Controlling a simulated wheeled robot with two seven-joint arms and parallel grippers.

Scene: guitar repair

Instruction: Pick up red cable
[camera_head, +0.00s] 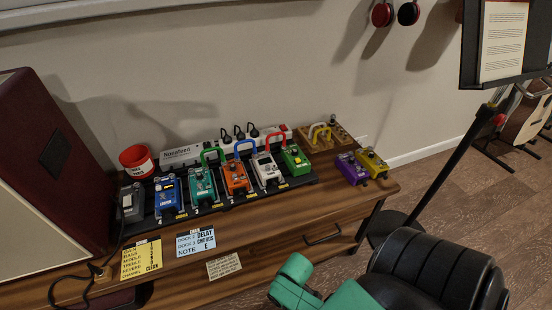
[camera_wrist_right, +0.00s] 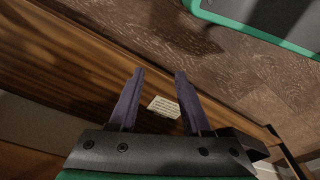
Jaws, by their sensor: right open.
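The red cable (camera_head: 275,137) is a short arched patch cable on the pedalboard. It curves over between the white pedal (camera_head: 266,169) and the green pedal (camera_head: 295,158). My right gripper (camera_wrist_right: 160,73) shows in the right wrist view with its two purple-grey fingers apart and nothing between them. Beyond the fingers are wood and a small paper note (camera_wrist_right: 164,106). The red cable is not in that view. My left gripper is not in view.
Green (camera_head: 212,153) and blue (camera_head: 243,146) patch cables arch close left of the red one. A wooden board (camera_head: 312,143) with a yellow cable is right of it. Purple (camera_head: 351,169) and yellow (camera_head: 372,164) pedals stand farther right. A music stand (camera_head: 440,165) rises beyond the table.

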